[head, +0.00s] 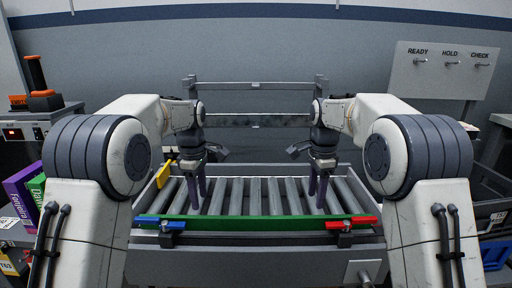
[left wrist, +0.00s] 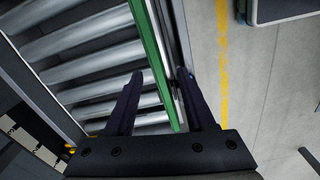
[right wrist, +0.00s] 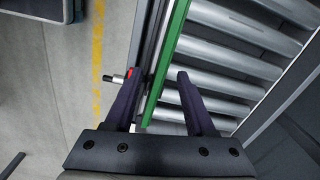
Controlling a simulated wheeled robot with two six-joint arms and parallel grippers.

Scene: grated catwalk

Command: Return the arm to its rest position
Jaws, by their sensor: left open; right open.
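My left gripper (head: 197,192) hangs fingers down over the left part of the roller conveyor, close to its green front strip. In the left wrist view its two fingers (left wrist: 158,98) are spread, with the green strip seen between them and nothing held. My right gripper (head: 318,188) hangs fingers down over the right part of the conveyor. In the right wrist view its fingers (right wrist: 157,98) are also spread and empty. Both arms are bent forward in a near mirror pose. Whether any finger touches the strip or the rollers I cannot tell.
The roller conveyor (head: 262,197) is bare, with a green strip (head: 255,226) along its front, a blue clamp (head: 160,222) left and a red clamp (head: 350,222) right. Purple and green boxes (head: 22,192) stand at left. A hook board (head: 440,72) stands at back right.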

